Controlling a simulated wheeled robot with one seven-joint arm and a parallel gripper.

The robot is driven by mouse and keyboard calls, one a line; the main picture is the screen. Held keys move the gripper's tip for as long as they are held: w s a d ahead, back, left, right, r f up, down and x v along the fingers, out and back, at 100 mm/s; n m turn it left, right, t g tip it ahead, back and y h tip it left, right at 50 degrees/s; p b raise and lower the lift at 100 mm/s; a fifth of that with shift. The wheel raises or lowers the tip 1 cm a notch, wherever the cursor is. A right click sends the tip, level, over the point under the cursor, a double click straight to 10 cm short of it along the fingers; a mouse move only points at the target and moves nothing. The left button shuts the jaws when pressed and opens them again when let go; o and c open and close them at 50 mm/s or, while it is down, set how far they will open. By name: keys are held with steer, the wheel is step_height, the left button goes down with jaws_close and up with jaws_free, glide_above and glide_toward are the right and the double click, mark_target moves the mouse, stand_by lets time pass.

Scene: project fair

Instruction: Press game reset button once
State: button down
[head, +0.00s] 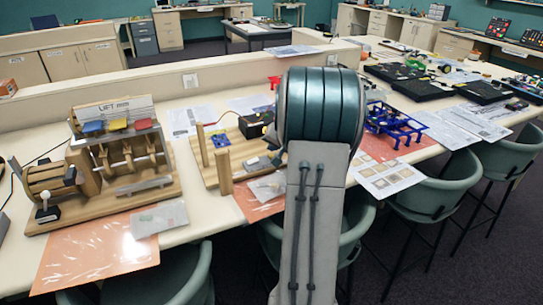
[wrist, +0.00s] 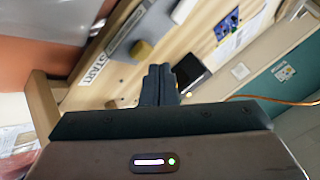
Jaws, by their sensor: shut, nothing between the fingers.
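The wooden game board (head: 215,170) lies on the table left of my arm in the head view. It carries an upright post (head: 225,173), a small blue board (head: 220,140) and a black and yellow box (head: 256,124). In the wrist view the wooden board (wrist: 185,50) shows with a START label (wrist: 97,68), a grey strip with a small yellowish knob (wrist: 141,50), and a black box (wrist: 190,73). I cannot tell which part is the reset button. My gripper (wrist: 160,75) is shut and empty, its tips over the board in the wrist view; my arm hides it in the head view.
A wooden LIFT model (head: 125,150) stands at the left. A blue frame (head: 393,122) and black trays (head: 410,82) are to the right. An orange wire (wrist: 275,101) crosses the wrist view. Green chairs (head: 430,185) line the table's front.

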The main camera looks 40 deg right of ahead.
steer(key=shift+f, duration=0.1)
steer(key=shift+f+b, duration=0.4)
steer(key=shift+b, duration=0.4)
steer(key=shift+f+b, duration=0.4)
steer(key=shift+b, duration=0.25)
stand_by(0.4)
steer(key=shift+r, duration=0.1)
steer(key=shift+r+p, duration=0.4)
steer(key=shift+r, duration=0.35)
step_height(320, 180, up, 5)
steer(key=p, duration=0.3)
stand_by(0.4)
stand_by(0.8)
